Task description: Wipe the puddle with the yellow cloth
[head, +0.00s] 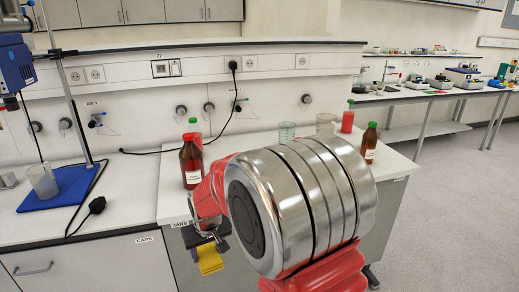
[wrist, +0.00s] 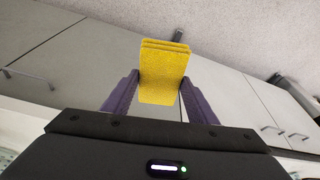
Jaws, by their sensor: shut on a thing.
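The yellow cloth (wrist: 163,65) is folded and held between the two fingers of my gripper (wrist: 160,92) in the wrist view. In the head view the cloth (head: 209,259) hangs below my gripper (head: 205,240), in front of the white cabinet and below the counter's front edge. My gripper is shut on the cloth, which is clear of the counter. No puddle can be made out in either view. My arm hides part of the counter top in the head view.
On the white counter (head: 140,190) stand a brown bottle with a red cap (head: 191,165), a smaller brown bottle (head: 369,143), a red bottle (head: 347,122) and glass beakers (head: 287,132). A black plug and cable (head: 97,205) lie near the front.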

